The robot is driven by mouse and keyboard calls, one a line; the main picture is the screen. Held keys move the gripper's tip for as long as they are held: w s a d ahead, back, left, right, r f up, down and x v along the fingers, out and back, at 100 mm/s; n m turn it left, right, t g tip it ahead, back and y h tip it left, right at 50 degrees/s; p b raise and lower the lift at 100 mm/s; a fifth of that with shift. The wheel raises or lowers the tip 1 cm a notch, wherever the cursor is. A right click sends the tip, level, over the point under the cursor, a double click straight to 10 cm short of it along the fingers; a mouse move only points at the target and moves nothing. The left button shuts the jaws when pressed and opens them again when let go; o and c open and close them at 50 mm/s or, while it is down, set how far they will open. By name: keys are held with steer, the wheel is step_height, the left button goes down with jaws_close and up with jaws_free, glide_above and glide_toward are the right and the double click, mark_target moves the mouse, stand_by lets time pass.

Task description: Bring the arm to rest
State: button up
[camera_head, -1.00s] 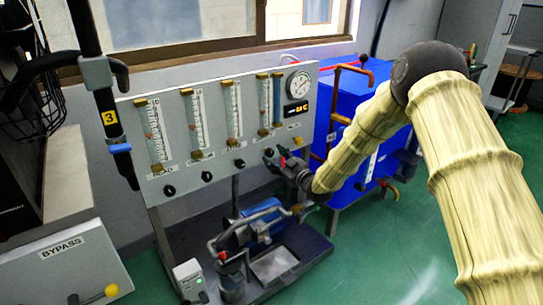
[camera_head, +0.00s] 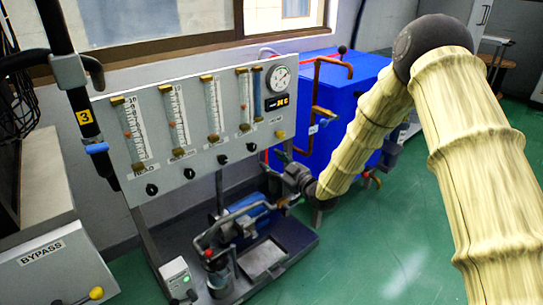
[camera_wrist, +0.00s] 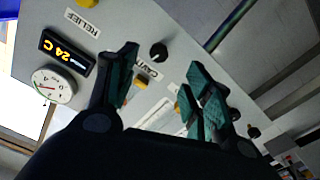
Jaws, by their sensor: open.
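My gripper (camera_head: 283,163) is at the end of my tan, ribbed arm (camera_head: 360,135), just off the lower right corner of the grey gauge panel (camera_head: 150,165). In the head view its fingers are small and partly lost against the blue box and pump behind. In the wrist view my gripper (camera_wrist: 163,63) has two green-padded fingers spread apart with nothing between them. The panel face (camera_wrist: 150,105) lies beyond the fingers, tilted, with a gap that I cannot judge. My arm reaches forward and down from the right.
A blue box (camera_head: 340,85) with copper pipes stands behind my arm. A pump (camera_head: 245,220) sits on a dark base below the panel. A grey BYPASS box (camera_head: 50,270) with a yellow-knobbed lever (camera_head: 96,293) is at lower left. Green floor (camera_head: 400,240) is clear at right.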

steer(key=s+d+f+m+g+h, duration=0.1)
steer(key=s+d+f+m+h, duration=0.1)
steer(key=s+f, duration=0.45)
steer(key=s+d+f+m+g+h, duration=0.1)
steer(key=s+f+m+g+h, duration=0.15)
steer(key=f, duration=0.65)
steer(key=s+d+f+m+g+h, duration=0.25)
steer(key=s+f, duration=0.55)
steer(key=s, duration=0.4)
steer(key=s+d+f+m+g+h, duration=0.15)
steer(key=s+d+f, duration=0.25)
steer(key=s+f, duration=0.6)
steer(key=s+d+f+m+g+h, duration=0.1)
steer(key=s+d+m+g, duration=0.15)
steer(key=s, duration=1.05)
steer(key=s+d+f+m+g+h, duration=0.1)
steer(key=s+d+g, duration=0.25)
steer(key=s, duration=0.95)
step_height(320, 180, up, 27)
steer(key=g+p, duration=0.1)
steer(key=p, duration=2.5)
steer(key=shift+s+f+p, duration=0.15)
steer(key=shift+s+p, duration=0.15)
steer(key=shift+p, duration=0.05)
